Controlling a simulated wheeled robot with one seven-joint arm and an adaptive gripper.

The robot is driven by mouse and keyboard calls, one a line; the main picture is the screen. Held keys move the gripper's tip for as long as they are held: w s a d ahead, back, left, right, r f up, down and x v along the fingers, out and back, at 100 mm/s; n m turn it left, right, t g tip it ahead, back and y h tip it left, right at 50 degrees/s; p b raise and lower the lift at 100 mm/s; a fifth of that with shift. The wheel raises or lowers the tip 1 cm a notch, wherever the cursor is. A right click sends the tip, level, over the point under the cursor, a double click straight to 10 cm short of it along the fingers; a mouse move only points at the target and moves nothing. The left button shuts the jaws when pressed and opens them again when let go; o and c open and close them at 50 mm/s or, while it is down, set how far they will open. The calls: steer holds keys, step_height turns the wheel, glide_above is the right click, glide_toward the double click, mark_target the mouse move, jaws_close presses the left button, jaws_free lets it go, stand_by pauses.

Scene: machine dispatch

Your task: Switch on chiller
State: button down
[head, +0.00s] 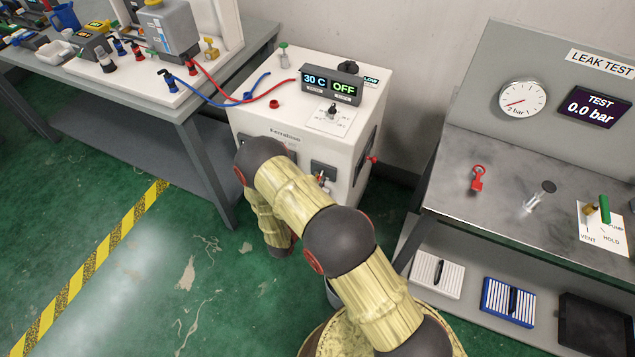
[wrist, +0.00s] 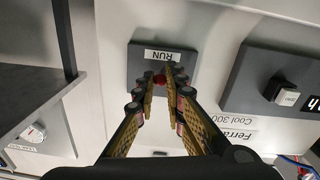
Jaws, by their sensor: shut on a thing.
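The chiller (head: 250,110) is a white box in the middle of the head view. Its display (head: 332,84) reads 30 C and OFF. On its front is a dark panel (head: 324,168), labelled RUN in the wrist view (wrist: 147,58), where the label appears inverted. A small red switch (wrist: 159,80) sits on this panel. My gripper (wrist: 160,84) has its fingertips closed around the red switch, which is mostly hidden between them. In the head view my arm crosses in front of the chiller and hides most of the gripper.
A workbench (head: 185,105) with fittings stands left. Blue (head: 240,98) and red (head: 258,97) hoses run to the chiller. A leak test bench (head: 520,190) with a gauge (head: 521,98) stands close on the right. The green floor (head: 180,250) is clear at the left.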

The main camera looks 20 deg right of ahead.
mark_target(321, 173)
steer(key=shift+r, duration=0.1)
step_height(321, 173, up, 3)
steer(key=g+y+p, duration=0.3)
steer(key=p, duration=0.5)
steer(key=shift+f, duration=0.2)
steer(key=g+y+p, duration=0.1)
steer(key=p, duration=0.1)
steer(key=r+g+y+p, duration=0.1)
steer(key=p, duration=0.2)
steer(key=shift+w+d+r+y, duration=0.1)
steer(key=shift+y, duration=0.2)
steer(key=g+p, duration=0.1)
steer(key=g+y+p, duration=0.1)
steer(key=p, duration=0.1)
steer(key=shift+w+d+r+y, duration=0.15)
steer(key=shift+w+r+y, duration=0.05)
steer(key=shift+y, duration=0.1)
steer(key=shift+p, duration=0.3)
steer(key=c, duration=2)
jaws_free()
steer(key=shift+f, duration=0.1)
steer(key=shift+o, duration=0.8)
